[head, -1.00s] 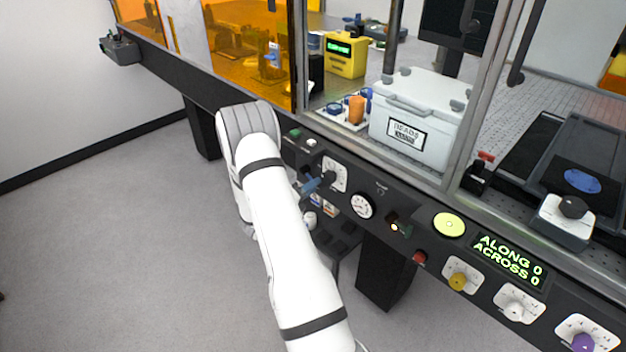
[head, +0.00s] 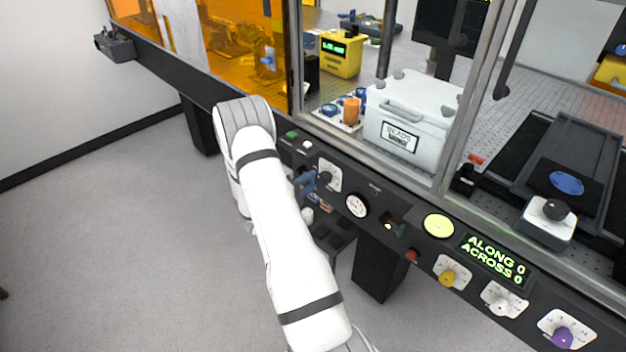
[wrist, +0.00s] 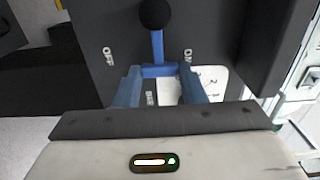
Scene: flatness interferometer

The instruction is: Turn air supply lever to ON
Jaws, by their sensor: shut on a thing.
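The air supply lever (wrist: 157,46) is a blue bar with a black ball knob, seen at the top middle of the wrist view. It points up the picture, between the OFF lettering on the left and the ON lettering on the right. My gripper (wrist: 159,72) has its two blue fingers on either side of the lever's blue lower end and is shut on it. In the head view blue parts of the gripper or lever (head: 306,182) show beside my white arm at the console front; which part is which is unclear there.
A dial (head: 327,178) and a round gauge (head: 356,205) sit just right of the gripper on the sloping console. Further right are a yellow round button (head: 438,226), a green display (head: 492,259) and several knobs. Open floor (head: 110,250) lies left.

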